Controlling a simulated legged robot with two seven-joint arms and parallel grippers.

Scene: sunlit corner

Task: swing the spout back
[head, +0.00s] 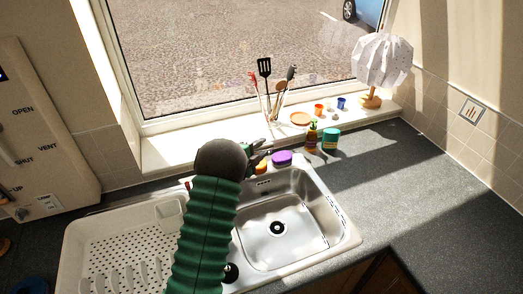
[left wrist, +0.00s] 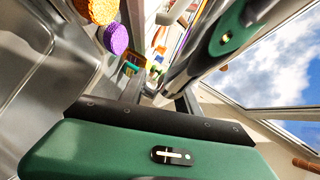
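The sink (head: 282,226) is an empty steel basin in the counter below the window. My left arm, in a green ribbed sleeve, reaches over its left side to the back rim and hides most of the tap in the head view. My left gripper (head: 260,152) is near the sink's back edge. In the left wrist view a shiny metal tube, seemingly the spout (left wrist: 198,52), slants up to the right and mirrors green. Its lower end shows between the spread fingers of my left gripper (left wrist: 160,97); contact cannot be told. My right gripper is out of view.
A purple sponge (head: 281,158) and an orange one (head: 261,168) lie behind the basin, near a soap bottle (head: 311,137) and a teal tub (head: 330,140). A white drainboard (head: 120,250) is at left. A lamp (head: 382,62) stands on the sill. The right counter is clear.

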